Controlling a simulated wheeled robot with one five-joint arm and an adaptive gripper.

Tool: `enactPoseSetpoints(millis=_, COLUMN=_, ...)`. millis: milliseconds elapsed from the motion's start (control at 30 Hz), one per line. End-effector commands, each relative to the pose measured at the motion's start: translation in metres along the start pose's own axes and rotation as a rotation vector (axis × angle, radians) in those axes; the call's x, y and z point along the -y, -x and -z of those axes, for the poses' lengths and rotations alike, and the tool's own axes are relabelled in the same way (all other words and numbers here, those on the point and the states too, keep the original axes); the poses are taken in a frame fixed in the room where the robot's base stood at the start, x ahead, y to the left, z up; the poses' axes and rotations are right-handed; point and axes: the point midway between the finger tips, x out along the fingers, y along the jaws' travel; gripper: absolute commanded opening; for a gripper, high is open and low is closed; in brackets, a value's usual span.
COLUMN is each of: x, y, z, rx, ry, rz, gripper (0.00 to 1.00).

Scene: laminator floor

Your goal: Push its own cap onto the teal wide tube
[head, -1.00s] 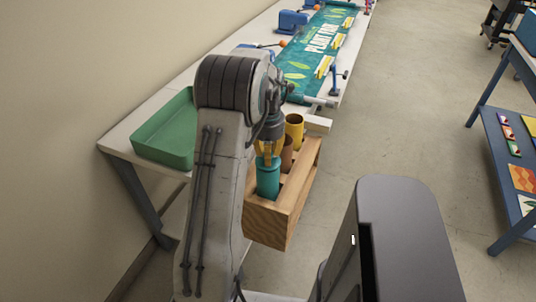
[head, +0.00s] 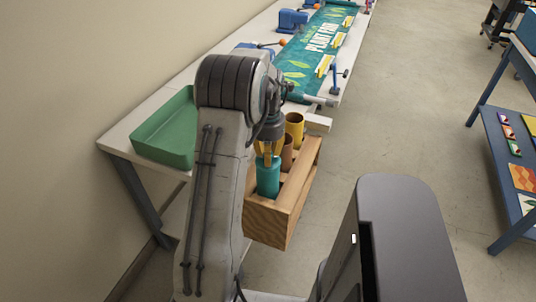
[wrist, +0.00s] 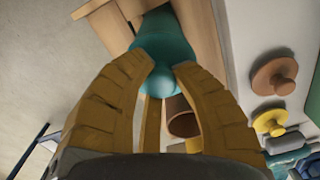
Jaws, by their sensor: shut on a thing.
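The teal wide tube (head: 268,182) stands upright in the near end of a wooden rack (head: 268,222). My gripper (head: 268,158) is right above it, pointing down. In the wrist view my gripper (wrist: 163,76) is shut on the rounded knob of the teal cap (wrist: 160,82), with one yellow finger on each side. The cap is over the tube's top and looks in line with it. Cap and tube share one colour, so I cannot tell whether a gap is left between them.
A brown tube (head: 287,153) and a yellow tube (head: 294,130) stand behind in the rack. A brown cap (wrist: 274,75) and a yellow cap (wrist: 270,122) lie beside it in the wrist view. A green tray (head: 165,135) and a banner (head: 318,45) are on the table.

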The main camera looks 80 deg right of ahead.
Motion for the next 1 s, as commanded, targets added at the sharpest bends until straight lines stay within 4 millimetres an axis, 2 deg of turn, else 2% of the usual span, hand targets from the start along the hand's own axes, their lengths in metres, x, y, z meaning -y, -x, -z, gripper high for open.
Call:
enactPoseSetpoints(millis=267, x=0.0, y=-0.0003, z=0.0, rx=0.0, ry=0.0, rz=0.0, gripper=0.11)
enactPoseSetpoints(millis=300, x=0.0, y=-0.0003, z=0.0, rx=0.0, ry=0.0, rz=0.0, gripper=0.27)
enactPoseSetpoints(millis=600, x=0.0, y=-0.0002, z=0.0, rx=0.0, ry=0.0, rz=0.0, gripper=0.53)
enactPoseSetpoints(millis=767, x=0.0, y=-0.0002, z=0.0001, rx=0.0, ry=0.0, rz=0.0, gripper=0.53)
enactPoseSetpoints(millis=800, x=0.0, y=-0.0002, z=0.0, rx=0.0, ry=0.0, rz=0.0, gripper=0.6)
enactPoseSetpoints(millis=1000, x=0.0, y=-0.0002, z=0.0, rx=0.0, ry=0.0, rz=0.0, gripper=0.78)
